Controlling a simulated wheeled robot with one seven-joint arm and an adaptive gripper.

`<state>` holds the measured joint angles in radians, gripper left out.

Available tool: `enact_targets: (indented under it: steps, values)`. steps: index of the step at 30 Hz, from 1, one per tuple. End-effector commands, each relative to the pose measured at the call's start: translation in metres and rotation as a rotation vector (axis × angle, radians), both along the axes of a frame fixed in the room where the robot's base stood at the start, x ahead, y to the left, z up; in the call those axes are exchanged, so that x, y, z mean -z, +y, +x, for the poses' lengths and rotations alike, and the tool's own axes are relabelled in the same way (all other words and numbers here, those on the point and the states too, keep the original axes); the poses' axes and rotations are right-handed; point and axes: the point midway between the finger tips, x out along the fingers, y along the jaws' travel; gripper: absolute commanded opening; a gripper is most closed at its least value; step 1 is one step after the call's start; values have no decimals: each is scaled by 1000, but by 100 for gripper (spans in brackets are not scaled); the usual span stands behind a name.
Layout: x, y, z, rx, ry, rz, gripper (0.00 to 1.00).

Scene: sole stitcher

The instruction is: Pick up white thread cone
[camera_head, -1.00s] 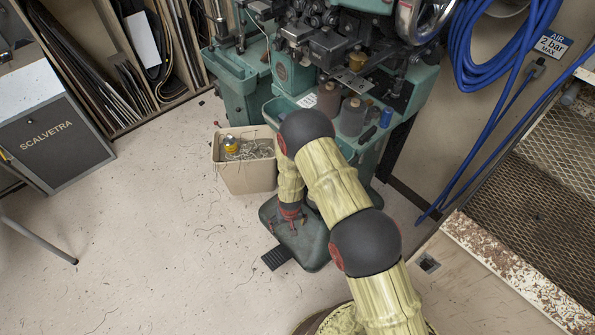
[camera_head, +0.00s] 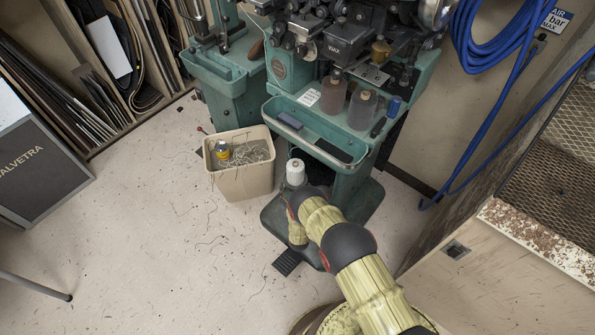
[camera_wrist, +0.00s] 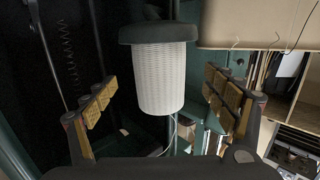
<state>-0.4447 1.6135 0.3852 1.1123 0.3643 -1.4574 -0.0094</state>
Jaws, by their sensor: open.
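The white thread cone (camera_head: 295,172) shows upright in the head view just beyond my arm, beside the green machine; its lower part is hidden by the arm. In the wrist view the ribbed white cone (camera_wrist: 162,78) meets a dark round disc (camera_wrist: 158,32) at its upper end in the picture. My gripper (camera_wrist: 160,98) is open, with tan-padded fingers to the left and right of the cone. Gaps show between the cone and both fingers. The gripper is hidden behind my arm in the head view.
A beige bin (camera_head: 245,182) with thread scraps and a yellow can stands left of the cone. The green machine (camera_head: 318,122) carries darker cones (camera_head: 362,108) on its tray. A foot pedal (camera_head: 287,262) lies below. Open floor (camera_head: 150,240) is at left; a wooden box (camera_head: 500,270) is at right.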

Motion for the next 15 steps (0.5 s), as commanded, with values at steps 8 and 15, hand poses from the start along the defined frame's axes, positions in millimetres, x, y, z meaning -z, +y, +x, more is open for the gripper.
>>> enact_targets:
  steps: [8, 15]
  values:
    - [-23, -1, 13, 4, -90, 7, 85]
    - [-24, 2, 37, 3, -88, 7, 85]
